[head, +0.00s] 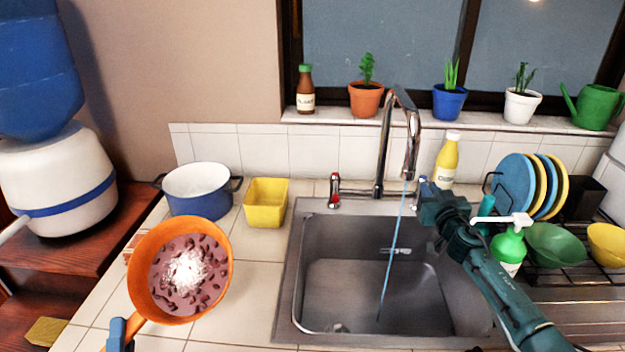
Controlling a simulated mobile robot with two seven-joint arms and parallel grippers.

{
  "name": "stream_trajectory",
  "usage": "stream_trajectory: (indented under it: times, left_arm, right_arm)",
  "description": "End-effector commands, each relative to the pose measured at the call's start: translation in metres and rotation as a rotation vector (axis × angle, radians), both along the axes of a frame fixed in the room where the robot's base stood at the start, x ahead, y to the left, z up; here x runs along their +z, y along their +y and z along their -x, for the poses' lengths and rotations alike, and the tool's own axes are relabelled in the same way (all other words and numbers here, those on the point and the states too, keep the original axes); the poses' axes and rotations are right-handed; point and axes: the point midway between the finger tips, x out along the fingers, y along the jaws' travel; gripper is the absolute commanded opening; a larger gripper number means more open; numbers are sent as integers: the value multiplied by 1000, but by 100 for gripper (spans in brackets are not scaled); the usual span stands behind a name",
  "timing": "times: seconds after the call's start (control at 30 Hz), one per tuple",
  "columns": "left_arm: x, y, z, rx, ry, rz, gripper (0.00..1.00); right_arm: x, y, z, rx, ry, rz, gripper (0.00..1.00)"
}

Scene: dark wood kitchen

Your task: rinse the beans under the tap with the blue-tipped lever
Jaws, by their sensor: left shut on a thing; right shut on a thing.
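An orange pan (222,283) holds dark red beans (166,270) with a white heap in their middle. It is over the counter, left of the sink. My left gripper (117,332), partly cut off by the bottom edge, is shut on its handle. The chrome tap (386,140) has its spout over the sink (325,285), and a bluish stream of water (393,262) runs from it into the basin. My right gripper (432,200) is shut at the blue-tipped lever (422,180), right of the tap, and hides most of it. A red-tipped lever (334,188) stands on the left.
A blue pot (198,200) and a yellow container (265,203) stand behind the pan. A yellow bottle (447,160), a green soap dispenser (508,247) and a dish rack (560,287) with plates and bowls are at the right. The basin holds no dishes.

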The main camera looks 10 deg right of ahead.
Motion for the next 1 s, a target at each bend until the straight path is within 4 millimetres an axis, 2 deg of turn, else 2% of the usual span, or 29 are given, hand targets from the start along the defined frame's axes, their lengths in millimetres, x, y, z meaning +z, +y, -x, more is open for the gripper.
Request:
stream_trajectory:
  times: [0.1,0.13,0.4,0.73,0.87,1.0]
  left_arm:
    - [2,0,0,0,-5,2,0]
    - [2,0,0,0,-5,2,0]
    - [2,0,0,0,-5,2,0]
    - [3,0,0,0,-5,2,0]
    - [5,0,0,0,-5,2,0]
    - [6,0,0,0,-5,2,0]
  right_arm:
    - [0,1,0,1,1,0,0]
    - [0,1,0,1,1,0,14]
    - [0,1,0,1,0,0,35]
    - [0,2,5,1,0,0,35]
    - [0,5,22,2,1,1,35]
    - [-2,10,49,2,2,1,35]
